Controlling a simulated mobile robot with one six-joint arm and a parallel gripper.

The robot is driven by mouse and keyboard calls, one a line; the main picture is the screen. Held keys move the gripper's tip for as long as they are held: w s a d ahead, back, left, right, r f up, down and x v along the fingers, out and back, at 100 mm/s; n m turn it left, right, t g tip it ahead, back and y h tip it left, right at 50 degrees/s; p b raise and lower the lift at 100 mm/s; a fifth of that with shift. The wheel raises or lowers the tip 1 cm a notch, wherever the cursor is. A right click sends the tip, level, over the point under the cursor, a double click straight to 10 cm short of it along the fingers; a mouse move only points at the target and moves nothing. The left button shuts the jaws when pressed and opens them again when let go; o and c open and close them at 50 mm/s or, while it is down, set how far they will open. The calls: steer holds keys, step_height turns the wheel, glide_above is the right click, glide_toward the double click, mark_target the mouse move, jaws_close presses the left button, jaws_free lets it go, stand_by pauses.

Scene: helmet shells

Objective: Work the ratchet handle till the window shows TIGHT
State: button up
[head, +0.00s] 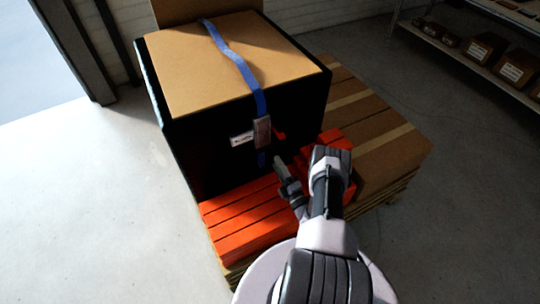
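A grey ratchet (262,131) sits on the blue strap (239,62) against the dark front face of a large box (204,158). A small red piece (280,135), which looks like the ratchet handle, sticks out at its right side. A white label or window (241,138) shows just left of the ratchet, with its marking too small to read. My gripper (280,168) is below and slightly right of the ratchet, in front of the dark face. It seems apart from the handle. Its fingers are small and dark, so their opening cannot be told.
Orange-red slatted pieces (245,215) lie in front of the box, partly behind my arm. Brown cartons (380,140) stand on the pallet at right. A shelf with small boxes (475,57) is at the back right. The floor at left (90,200) is clear.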

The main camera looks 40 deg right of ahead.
steer(key=b+x, duration=0.1)
steer(key=x, duration=0.5)
steer(key=shift+w, duration=0.25)
steer(key=shift+r, duration=0.1)
jaws_close()
stand_by(1.0)
